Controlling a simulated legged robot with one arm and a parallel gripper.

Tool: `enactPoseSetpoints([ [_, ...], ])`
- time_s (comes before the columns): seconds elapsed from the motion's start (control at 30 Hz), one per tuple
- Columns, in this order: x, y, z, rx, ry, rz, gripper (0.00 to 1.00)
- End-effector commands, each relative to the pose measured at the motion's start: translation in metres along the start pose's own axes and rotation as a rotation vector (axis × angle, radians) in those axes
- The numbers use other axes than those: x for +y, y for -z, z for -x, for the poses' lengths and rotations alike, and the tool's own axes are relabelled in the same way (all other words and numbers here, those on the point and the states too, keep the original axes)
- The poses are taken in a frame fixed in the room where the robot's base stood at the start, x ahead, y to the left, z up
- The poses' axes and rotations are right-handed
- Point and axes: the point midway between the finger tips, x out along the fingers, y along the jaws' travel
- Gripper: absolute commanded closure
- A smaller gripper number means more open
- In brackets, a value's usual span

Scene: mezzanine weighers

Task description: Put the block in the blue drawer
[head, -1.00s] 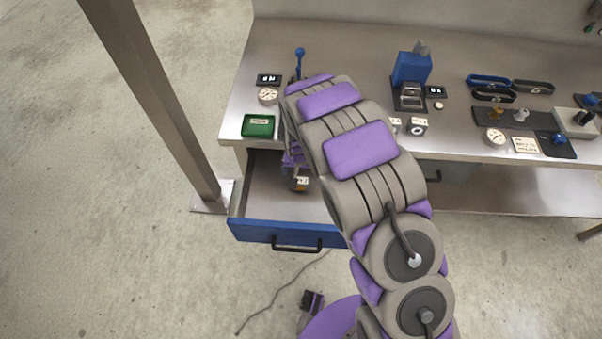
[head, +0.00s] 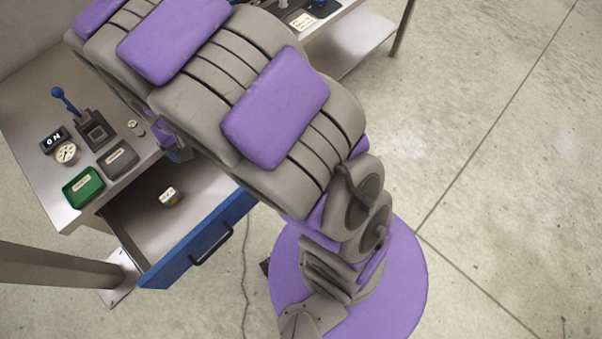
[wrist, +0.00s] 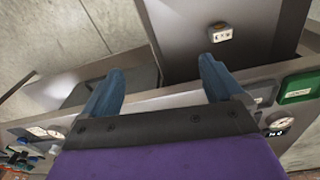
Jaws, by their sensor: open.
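The small block (head: 169,198), yellowish and dark with a white marked top, lies on the floor of the open blue drawer (head: 200,246). It also shows in the wrist view (wrist: 220,34) on the grey drawer floor (wrist: 265,22), beyond my fingertips. My gripper (wrist: 162,70) is open, with two blue fingers spread wide and nothing between them. It is apart from the block, with the block ahead of the right finger. In the head view my arm hides most of the gripper, near the bench edge above the drawer.
A steel bench (head: 30,110) holds a green box (head: 84,187), a grey box (head: 118,159), a round dial (head: 66,153), an ON sign (head: 54,140) and a blue-knobbed lever (head: 66,100). A metal post (head: 50,268) stands left of the drawer. Open floor lies at right.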

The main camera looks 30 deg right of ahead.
Motion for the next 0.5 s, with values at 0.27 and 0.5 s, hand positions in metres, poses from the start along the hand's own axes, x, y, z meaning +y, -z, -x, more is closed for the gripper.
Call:
enactPoseSetpoints([
  [0.27,0.067,-0.076,0.072,-0.063,0.003,-0.062,0.06],
  [0.5,0.104,-0.16,0.114,-0.125,0.021,-0.093,0.06],
])
